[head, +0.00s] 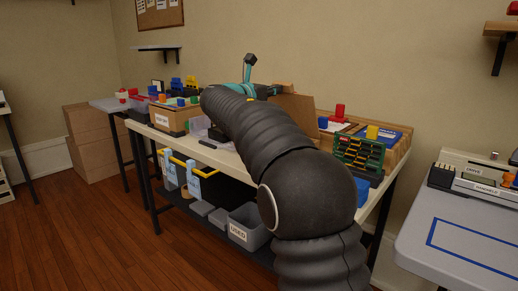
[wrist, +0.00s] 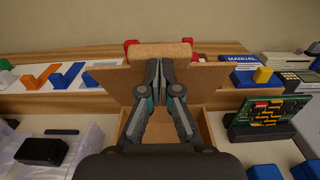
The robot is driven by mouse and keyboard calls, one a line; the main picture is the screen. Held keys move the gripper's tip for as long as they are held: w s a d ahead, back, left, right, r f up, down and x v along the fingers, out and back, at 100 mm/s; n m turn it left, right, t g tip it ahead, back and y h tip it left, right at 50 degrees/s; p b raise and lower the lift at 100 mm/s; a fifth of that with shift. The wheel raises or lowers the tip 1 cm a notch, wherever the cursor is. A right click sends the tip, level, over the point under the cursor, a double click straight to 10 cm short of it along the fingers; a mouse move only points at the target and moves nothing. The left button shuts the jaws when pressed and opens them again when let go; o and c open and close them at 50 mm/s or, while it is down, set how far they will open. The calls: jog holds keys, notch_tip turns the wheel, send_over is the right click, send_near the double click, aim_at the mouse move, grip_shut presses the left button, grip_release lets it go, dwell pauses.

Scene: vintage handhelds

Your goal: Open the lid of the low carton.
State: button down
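The low carton (wrist: 208,127) is brown cardboard, below and behind my gripper in the wrist view, with part of its inside showing. Its lid (wrist: 205,82) stands raised at the back, and a lighter tan strip (wrist: 160,50) shows at its top middle. The lid also shows in the head view (head: 295,106), tilted up beside my arm. My gripper (wrist: 161,72) is in front of the lid, its fingertips together just below the tan strip. I see nothing clearly held between them; whether they touch the lid is hard to tell. My arm hides most of the carton in the head view.
A clear bin (wrist: 60,150) with a black device stands left of the carton. A green board with yellow parts (wrist: 268,115) stands close on the right. A wooden ledge with coloured blocks and a manual (wrist: 240,60) runs behind. Another carton (head: 172,117) stands farther left.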

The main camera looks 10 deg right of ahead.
aim_at(281, 83)
jog(key=shift+w+d+r, duration=0.35)
jog(key=shift+w+d, duration=0.15)
jog(key=shift+d, duration=0.15)
jog(key=shift+w+d+r, duration=0.35)
jog(key=shift+w+d, duration=0.1)
jog(key=shift+d, duration=0.2)
jog(key=shift+r+x, duration=0.2)
jog(key=shift+x, duration=0.7)
jog(key=shift+r+x, duration=0.2)
jog(key=shift+x, duration=0.7)
jog(key=shift+x, duration=1.85)
jog(key=b+v, duration=0.2)
jog(key=v, duration=0.6)
jog(key=shift+s+a, duration=0.2)
jog(key=shift+a, duration=0.05)
